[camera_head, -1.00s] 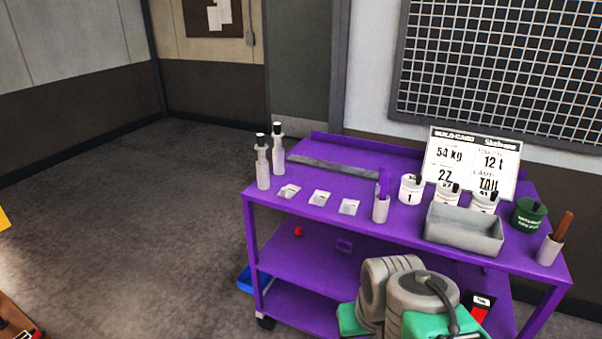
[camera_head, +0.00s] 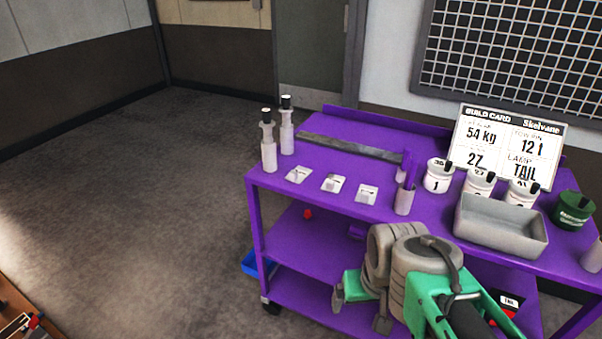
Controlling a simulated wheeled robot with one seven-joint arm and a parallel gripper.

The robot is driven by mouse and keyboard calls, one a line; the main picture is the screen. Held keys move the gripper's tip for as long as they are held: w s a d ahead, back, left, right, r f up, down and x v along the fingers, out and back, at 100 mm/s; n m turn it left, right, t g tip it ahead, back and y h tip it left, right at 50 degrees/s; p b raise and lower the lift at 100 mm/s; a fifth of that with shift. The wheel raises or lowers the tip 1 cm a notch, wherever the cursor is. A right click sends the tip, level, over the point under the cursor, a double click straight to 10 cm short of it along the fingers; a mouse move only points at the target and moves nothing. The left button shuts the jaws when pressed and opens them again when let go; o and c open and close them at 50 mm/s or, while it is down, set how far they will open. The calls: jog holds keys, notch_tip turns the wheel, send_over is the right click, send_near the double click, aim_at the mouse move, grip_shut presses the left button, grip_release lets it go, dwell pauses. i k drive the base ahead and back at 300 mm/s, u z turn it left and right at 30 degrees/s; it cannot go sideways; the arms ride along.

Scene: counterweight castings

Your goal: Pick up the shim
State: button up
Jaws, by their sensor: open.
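No piece is plainly marked as the shim, and I cannot tell which one it is. Small flat pale pieces lie in a row on the purple cart's top: a left one (camera_head: 299,175), a middle one (camera_head: 333,184) and a right one (camera_head: 367,195). A long flat grey strip (camera_head: 350,147) lies behind them. A grey cup (camera_head: 404,201) holding a purple upright piece (camera_head: 411,169) stands to their right. My gripper (camera_head: 361,312) is open, low in front of the cart, below and in front of the pale pieces. Nothing shows between its fingers.
Two pale bottles (camera_head: 268,147) stand at the cart's left end. White numbered pots (camera_head: 437,177), a grey bin (camera_head: 497,235), a green tin (camera_head: 572,209) and a build card (camera_head: 505,145) fill the right. A red item (camera_head: 308,214) sits below the top.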

aim_at(299, 170)
jog(key=u, duration=0.05)
jog(key=k, duration=0.6)
jog(key=z, duration=0.3)
jog(key=i, duration=1.15)
jog(key=u, duration=4)
